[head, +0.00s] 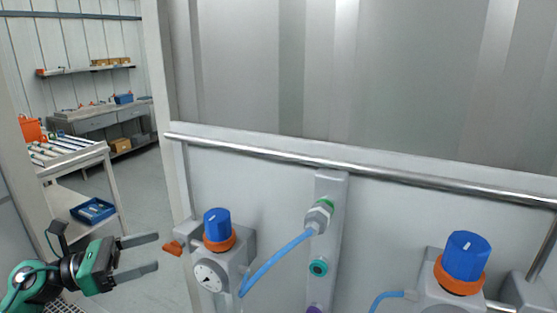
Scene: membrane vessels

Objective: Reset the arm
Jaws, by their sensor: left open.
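My left gripper (148,257) shows at the lower left of the head view. Its two grey fingers are spread apart with nothing between them, and they point right toward a grey valve unit. The fingertips are apart from that unit in the picture. My left arm (32,284), green and black, comes in from the lower left corner. My right gripper is not in view.
A valve unit with a blue knob (217,223) and gauge (209,277) is right of the gripper. A blue hose (272,262) runs to a port. Another blue knob (466,254) is at right. A metal rail (350,174) crosses the panel. A workbench (75,160) stands left.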

